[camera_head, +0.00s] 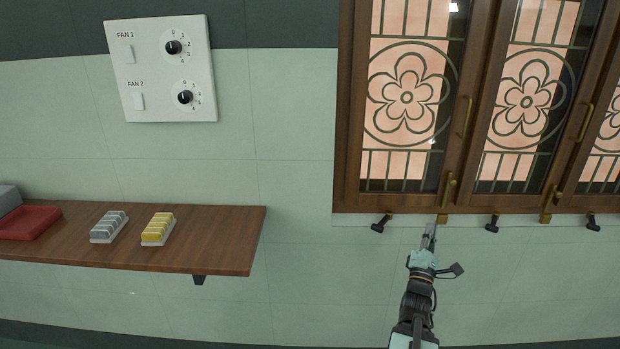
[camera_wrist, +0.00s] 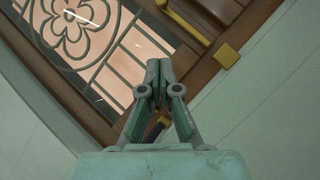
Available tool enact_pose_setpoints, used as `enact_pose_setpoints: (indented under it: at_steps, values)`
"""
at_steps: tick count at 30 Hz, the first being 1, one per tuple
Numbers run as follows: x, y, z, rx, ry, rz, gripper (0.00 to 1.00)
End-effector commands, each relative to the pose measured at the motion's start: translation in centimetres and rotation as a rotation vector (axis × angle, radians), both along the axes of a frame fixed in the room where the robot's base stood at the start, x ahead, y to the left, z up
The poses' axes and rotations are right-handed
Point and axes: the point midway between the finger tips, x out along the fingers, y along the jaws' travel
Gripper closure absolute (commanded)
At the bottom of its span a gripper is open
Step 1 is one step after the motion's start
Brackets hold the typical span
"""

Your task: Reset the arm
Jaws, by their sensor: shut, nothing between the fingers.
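My gripper (camera_head: 431,232) is at the end of my arm, in front of the wall just below the wooden window frame (camera_head: 400,201). In the wrist view my gripper (camera_wrist: 159,68) has its fingertips together with nothing between them. The fingers point toward the lower part of the window frame (camera_wrist: 205,45), near a brass piece (camera_wrist: 226,56). I cannot tell whether the fingertips touch anything.
The window has patterned panes (camera_head: 407,98) and brass handles (camera_head: 467,117). Dark latches (camera_head: 381,223) sit below it. A wooden shelf (camera_head: 225,239) at left holds a red tray (camera_head: 30,222), grey blocks (camera_head: 109,226) and yellow blocks (camera_head: 158,229). A fan switch panel (camera_head: 160,69) hangs above.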

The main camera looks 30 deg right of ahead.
Motion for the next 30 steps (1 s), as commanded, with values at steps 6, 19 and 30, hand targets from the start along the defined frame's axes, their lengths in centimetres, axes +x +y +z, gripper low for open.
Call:
enact_pose_setpoints:
  at_steps: [6, 19, 30]
  values:
    - [0.7, -0.8, -2.1, 0.200, -0.094, 0.102, 1.00]
    - [3.9, 4.2, -23.6, 1.422, -0.386, 0.123, 1.00]
    - [0.6, 23.7, -39.6, 2.125, -0.404, -0.487, 1.00]
